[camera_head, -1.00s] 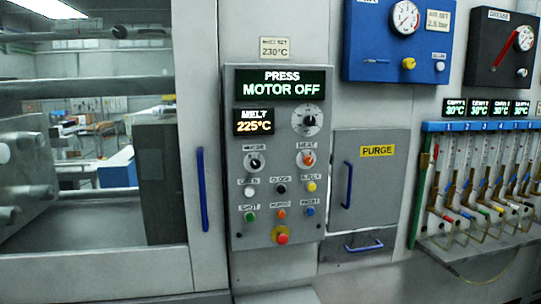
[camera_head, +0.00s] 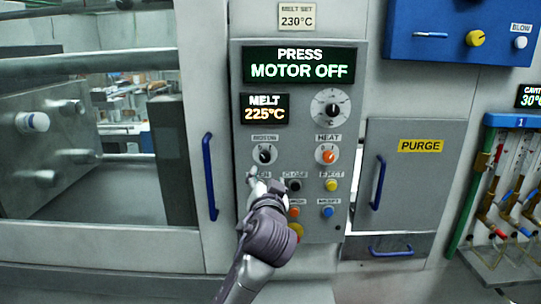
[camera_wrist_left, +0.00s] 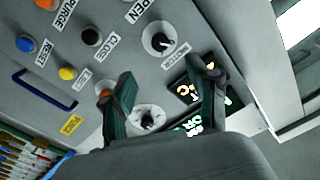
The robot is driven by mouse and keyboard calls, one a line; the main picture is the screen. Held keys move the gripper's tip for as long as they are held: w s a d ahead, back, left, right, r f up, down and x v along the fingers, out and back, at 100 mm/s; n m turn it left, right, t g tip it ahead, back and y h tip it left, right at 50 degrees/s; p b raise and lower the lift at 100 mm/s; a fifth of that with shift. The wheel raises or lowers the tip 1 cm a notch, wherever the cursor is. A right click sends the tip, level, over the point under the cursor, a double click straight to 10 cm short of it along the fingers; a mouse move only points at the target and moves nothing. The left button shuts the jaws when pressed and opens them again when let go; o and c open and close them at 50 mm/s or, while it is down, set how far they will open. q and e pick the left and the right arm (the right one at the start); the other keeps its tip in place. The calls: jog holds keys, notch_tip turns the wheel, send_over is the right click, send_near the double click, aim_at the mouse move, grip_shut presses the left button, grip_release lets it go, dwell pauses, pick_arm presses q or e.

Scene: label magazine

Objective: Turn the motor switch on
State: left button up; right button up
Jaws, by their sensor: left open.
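The motor switch (camera_head: 265,154) is a black rotary knob on a white round plate, under a small label on the grey control panel (camera_head: 241,120). The display (camera_head: 303,65) above reads "PRESS MOTOR OFF". My left gripper (camera_head: 262,182) is in front of the panel, its fingertips just below the motor switch in the head view. It covers part of the lower buttons. In the left wrist view, the open fingers (camera_wrist_left: 165,75) point at the panel with nothing between them. The motor switch (camera_wrist_left: 161,41) shows there beyond the fingertips. I cannot tell contact. My right gripper is out of view.
The orange heat knob (camera_head: 327,154) is right of the motor switch, below the melt dial (camera_head: 332,106). A yellow button (camera_head: 331,185) and a blue button (camera_head: 327,211) sit lower right. A blue door handle (camera_head: 209,176) is left of the panel; the purge door handle (camera_head: 378,182) is right.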

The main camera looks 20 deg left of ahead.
pick_arm(q)
jog(key=p, duration=0.2)
send_near(265, 158)
jog(key=w, duration=0.2)
jog(key=x, duration=0.2)
jog(key=p+x, duration=0.1)
jog(key=x, duration=0.3)
jog(key=shift+a, duration=0.25)
jog(key=shift+w+a+f+p, duration=0.1)
jog(key=shift+w+a+p, duration=0.1)
jog(key=shift+w+p, duration=0.25)
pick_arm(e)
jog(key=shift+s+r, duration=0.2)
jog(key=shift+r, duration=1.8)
pick_arm(q)
jog(key=shift+c, duration=0.2)
grip_shut()
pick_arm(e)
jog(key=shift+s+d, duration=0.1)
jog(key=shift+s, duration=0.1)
